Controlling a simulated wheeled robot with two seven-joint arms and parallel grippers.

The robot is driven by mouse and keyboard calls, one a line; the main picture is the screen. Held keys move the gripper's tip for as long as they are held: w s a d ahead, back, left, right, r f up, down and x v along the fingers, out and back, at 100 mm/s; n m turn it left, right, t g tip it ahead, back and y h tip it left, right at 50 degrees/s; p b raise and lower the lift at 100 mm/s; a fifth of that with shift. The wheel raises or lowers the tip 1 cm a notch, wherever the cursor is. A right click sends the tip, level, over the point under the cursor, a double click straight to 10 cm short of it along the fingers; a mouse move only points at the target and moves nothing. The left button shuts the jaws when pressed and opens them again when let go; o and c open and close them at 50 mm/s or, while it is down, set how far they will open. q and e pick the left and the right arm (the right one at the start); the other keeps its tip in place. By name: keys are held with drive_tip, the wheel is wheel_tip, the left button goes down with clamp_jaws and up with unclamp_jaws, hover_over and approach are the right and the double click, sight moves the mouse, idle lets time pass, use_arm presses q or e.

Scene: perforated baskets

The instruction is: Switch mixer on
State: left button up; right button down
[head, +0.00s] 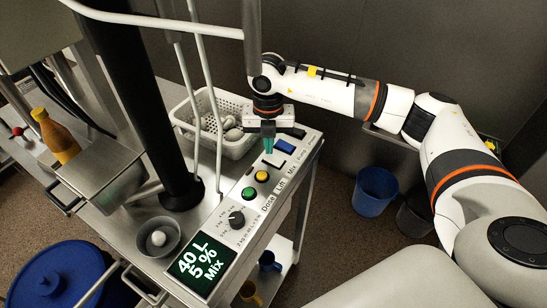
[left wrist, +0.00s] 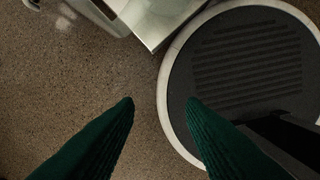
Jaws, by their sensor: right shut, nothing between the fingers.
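The mixer's slanted control panel (head: 225,246) stands on a metal cart in the head view. A black knob (head: 236,219), a green button (head: 249,193) and a yellow button (head: 262,176) line the panel. The "Mix" label (head: 293,167) is near a pale switch (head: 274,159), partly hidden by my gripper. A blue switch (head: 285,146) sits farther back. My right gripper (head: 268,148) points down, shut and empty, over the far part of the panel. Contact cannot be told. My left gripper (left wrist: 162,104) is open and empty above the floor.
A white perforated basket (head: 238,148) with pale round items stands behind the panel. A black column (head: 150,110) and pale tubes rise left of it. A bowl (head: 157,238), an orange bottle (head: 55,138) and blue buckets (head: 375,188) are nearby.

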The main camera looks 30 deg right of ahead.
sight(269, 156)
drive_tip(key=shift+f+b, duration=0.75)
drive_tip(key=shift+f, duration=0.25)
idle(0.5)
drive_tip(key=shift+r, duration=0.15)
drive_tip(key=shift+r+p, duration=2.1)
drive_tip(key=shift+r, duration=1.35)
